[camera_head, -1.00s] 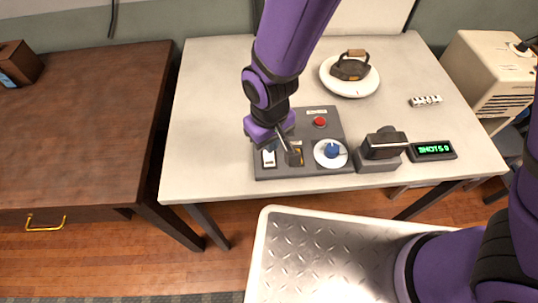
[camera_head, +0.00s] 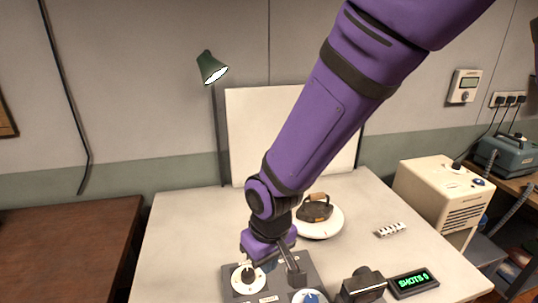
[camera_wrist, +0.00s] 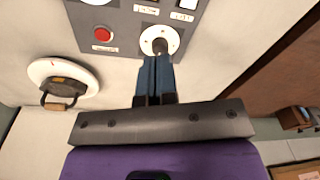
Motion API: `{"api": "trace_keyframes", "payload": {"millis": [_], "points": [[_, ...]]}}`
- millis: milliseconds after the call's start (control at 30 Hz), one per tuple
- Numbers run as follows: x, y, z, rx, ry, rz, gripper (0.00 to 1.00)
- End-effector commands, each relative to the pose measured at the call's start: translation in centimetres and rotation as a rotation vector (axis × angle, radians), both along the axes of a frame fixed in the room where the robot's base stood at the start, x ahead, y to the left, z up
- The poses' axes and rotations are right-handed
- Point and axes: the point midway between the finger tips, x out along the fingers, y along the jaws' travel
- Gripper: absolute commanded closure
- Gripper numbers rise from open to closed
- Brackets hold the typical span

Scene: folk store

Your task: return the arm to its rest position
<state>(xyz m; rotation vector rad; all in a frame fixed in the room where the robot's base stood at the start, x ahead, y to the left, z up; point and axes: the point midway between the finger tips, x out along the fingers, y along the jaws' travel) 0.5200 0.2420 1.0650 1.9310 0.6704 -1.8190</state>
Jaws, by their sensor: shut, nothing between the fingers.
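My gripper (camera_wrist: 156,66) is shut and empty, its narrow fingers together in the wrist view. The fingertips overlap the edge of a white round dial with a dark knob (camera_wrist: 160,42) on a grey control panel (camera_wrist: 122,28); I cannot tell whether they touch it. In the head view my purple arm reaches down from the upper right to the panel (camera_head: 232,272), and the fingertips are hard to make out. The dial (camera_head: 243,282) shows left of the gripper there. A red button (camera_wrist: 103,34) sits on the panel in the wrist view.
A black device (camera_head: 362,285) and a green display (camera_head: 411,283) sit at the right. A green lamp (camera_head: 209,66), white board (camera_head: 255,125) and beige machine (camera_head: 438,197) stand behind.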

Motion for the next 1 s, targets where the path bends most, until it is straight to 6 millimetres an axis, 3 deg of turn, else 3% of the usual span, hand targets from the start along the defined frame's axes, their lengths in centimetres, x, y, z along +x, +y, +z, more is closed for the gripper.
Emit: {"api": "trace_keyframes", "payload": {"millis": [33,200,467,767,1000], "points": [[0.9,-1.4,1.9,0.019,-0.013,-0.031,1.0],[2.4,-5.9,6.9,0.058,-0.049,-0.117,1.0],[2.7,-13.4,13.6,0.1,-0.119,-0.243,1.0],[0.1,-21.7,19.7,0.125,-0.217,-0.395,1.0],[-3.9,-27.1,23.1,0.12,-0.303,-0.515,1.0]]}}
